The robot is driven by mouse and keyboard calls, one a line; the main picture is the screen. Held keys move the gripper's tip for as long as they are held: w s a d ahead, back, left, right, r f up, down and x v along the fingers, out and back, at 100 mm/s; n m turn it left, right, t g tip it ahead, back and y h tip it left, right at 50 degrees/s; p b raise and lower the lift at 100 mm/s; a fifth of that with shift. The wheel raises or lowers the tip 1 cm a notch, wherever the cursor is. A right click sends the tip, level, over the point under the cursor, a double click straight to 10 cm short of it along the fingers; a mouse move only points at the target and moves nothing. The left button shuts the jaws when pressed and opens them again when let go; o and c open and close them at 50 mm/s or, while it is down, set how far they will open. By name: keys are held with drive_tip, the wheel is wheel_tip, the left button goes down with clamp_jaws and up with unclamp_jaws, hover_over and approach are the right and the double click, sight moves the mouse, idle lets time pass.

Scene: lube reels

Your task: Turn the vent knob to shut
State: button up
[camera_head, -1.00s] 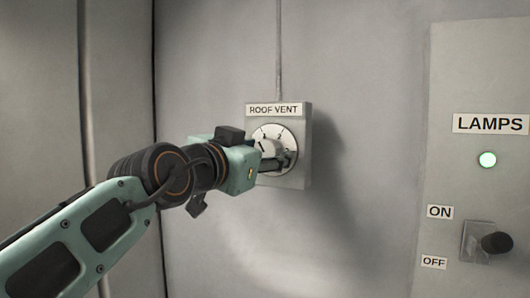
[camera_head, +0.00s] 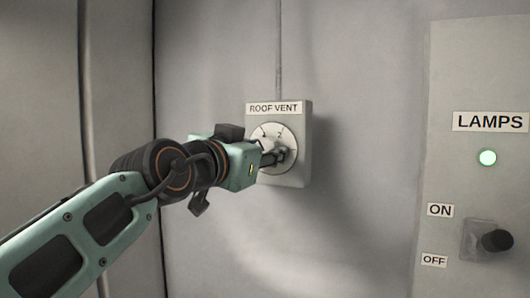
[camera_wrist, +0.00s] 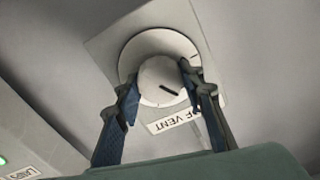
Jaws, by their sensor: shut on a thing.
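The roof vent knob (camera_wrist: 158,76) is a pale round knob on a white dial with dark marks. In the wrist view it sits between the two fingers of my gripper (camera_wrist: 160,88), which is shut on it. A dark pointer line shows on the knob's face. In the head view my gripper (camera_head: 275,157) covers much of the knob, and the white dial (camera_head: 284,134) shows around it. The dial is on a grey box labelled ROOF VENT (camera_head: 274,108). The knob's exact setting cannot be read.
A panel labelled LAMPS (camera_head: 490,122) is at the right, with a lit green lamp (camera_head: 487,157) and a dark lever (camera_head: 496,240) between the ON and OFF labels. A thin conduit (camera_head: 279,50) runs up from the vent box. The wall around the box is bare.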

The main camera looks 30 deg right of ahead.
drive_tip(key=n+b, duration=0.2)
drive_tip(key=shift+f+n, duration=0.2)
drive_tip(key=shift+n, duration=0.1)
drive_tip(key=n+b, duration=0.2)
drive_tip(key=shift+n, duration=0.4)
drive_tip(key=n+b, duration=0.2)
drive_tip(key=n, duration=0.4)
drive_tip(key=shift+r+b, duration=0.15)
drive_tip(key=shift+b, duration=0.15)
drive_tip(key=o, duration=1.2)
drive_tip(key=shift+c, duration=0.2)
drive_tip(key=shift+r, duration=0.1)
